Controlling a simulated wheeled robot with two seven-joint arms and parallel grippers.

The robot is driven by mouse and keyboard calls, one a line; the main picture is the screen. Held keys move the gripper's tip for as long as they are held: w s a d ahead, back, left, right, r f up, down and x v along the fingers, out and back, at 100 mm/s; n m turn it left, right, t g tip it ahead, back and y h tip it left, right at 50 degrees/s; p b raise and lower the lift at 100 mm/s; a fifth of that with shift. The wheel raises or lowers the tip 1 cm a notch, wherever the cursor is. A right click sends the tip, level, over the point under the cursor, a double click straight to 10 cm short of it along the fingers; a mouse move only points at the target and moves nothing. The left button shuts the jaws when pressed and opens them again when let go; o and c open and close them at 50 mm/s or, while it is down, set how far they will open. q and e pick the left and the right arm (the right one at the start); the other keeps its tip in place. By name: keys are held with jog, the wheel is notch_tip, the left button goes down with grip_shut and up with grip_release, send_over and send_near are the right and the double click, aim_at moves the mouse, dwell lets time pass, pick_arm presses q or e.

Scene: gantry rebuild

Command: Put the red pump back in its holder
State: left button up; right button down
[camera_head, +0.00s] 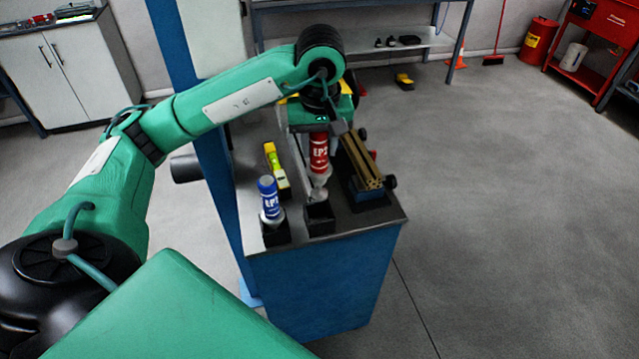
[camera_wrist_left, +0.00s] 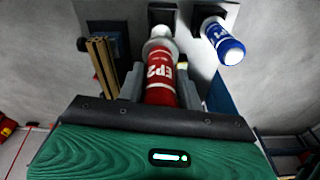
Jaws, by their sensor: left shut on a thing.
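The red pump (camera_head: 319,152) has a white "EP2" label and a silver lower end. My left gripper (camera_head: 322,128) is shut on it, and the pump hangs nearly upright over the bench. In the left wrist view the red pump (camera_wrist_left: 160,88) sits between the two grey fingers of the left gripper (camera_wrist_left: 160,92). A small black square holder (camera_head: 320,218) stands on the bench just in front of and below the silver end. The holder (camera_wrist_left: 162,12) also shows beyond that end in the left wrist view. I cannot tell whether they touch. My right gripper is not in view.
A blue pump (camera_head: 268,198) stands in a black holder (camera_head: 277,236) to the left. A blue vise (camera_head: 368,195) with brown bars (camera_head: 361,160) is close on the right. A yellow level (camera_head: 274,160) lies behind. The bench's front edge (camera_head: 330,241) is near.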

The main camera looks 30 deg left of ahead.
aim_at(319, 185)
pick_arm(q)
notch_tip(319, 185, down, 6)
jog(key=shift+f, duration=0.25)
jog(key=shift+f+p, duration=0.75)
jog(key=shift+f, duration=1.5)
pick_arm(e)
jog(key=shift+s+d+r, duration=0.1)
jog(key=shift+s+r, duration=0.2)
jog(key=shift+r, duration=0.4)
pick_arm(q)
jog(key=shift+f, duration=0.1)
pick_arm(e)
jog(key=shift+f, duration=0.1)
pick_arm(q)
jog(key=shift+s+f+b, duration=0.1)
jog(key=shift+f+b, duration=0.45)
jog(key=shift+b, duration=0.35)
jog(key=o, duration=1.1)
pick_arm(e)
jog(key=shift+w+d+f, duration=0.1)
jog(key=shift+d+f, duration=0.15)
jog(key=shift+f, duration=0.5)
pick_arm(q)
jog(key=shift+r, duration=0.1)
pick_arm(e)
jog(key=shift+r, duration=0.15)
